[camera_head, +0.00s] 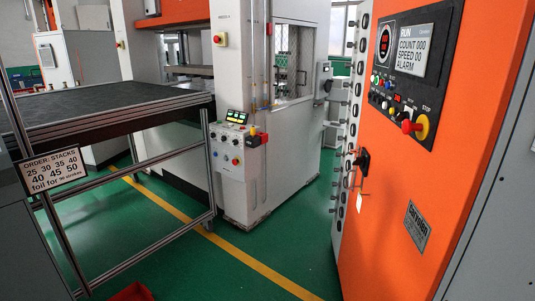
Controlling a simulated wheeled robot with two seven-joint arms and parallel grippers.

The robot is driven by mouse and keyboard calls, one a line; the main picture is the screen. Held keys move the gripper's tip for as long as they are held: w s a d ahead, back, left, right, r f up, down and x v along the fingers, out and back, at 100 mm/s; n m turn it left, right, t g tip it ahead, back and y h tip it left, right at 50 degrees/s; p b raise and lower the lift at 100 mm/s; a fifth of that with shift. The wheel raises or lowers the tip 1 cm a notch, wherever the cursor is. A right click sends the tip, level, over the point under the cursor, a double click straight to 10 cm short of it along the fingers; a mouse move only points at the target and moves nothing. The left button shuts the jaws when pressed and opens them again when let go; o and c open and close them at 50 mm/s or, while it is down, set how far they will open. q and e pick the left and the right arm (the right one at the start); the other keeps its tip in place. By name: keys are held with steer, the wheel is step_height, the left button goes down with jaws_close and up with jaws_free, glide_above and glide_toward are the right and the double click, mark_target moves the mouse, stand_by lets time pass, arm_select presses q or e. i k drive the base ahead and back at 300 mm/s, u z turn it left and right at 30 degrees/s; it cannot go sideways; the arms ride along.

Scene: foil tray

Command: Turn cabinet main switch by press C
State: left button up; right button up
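An orange cabinet (386,215) stands at the right. A black handle or switch (362,162) sits at its left edge, with a tag (358,202) hanging below it. I cannot make out its exact position setting. A smaller grey box with a dark knob (326,84) is fixed to the side of the white press (240,181) in the middle. I cannot tell which machine is press C. Neither of my grippers shows in the head view.
The cabinet's black panel (411,104) carries a display, buttons and a red knob on yellow. A framed dark table (100,101) with an order sign (54,169) fills the left. Green floor (285,232) with a yellow line is clear in the middle. A red object (132,292) lies bottom left.

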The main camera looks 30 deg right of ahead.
mark_target(360, 162)
steer(key=z, duration=1)
steer(key=i, duration=0.85)
steer(key=z, duration=0.7)
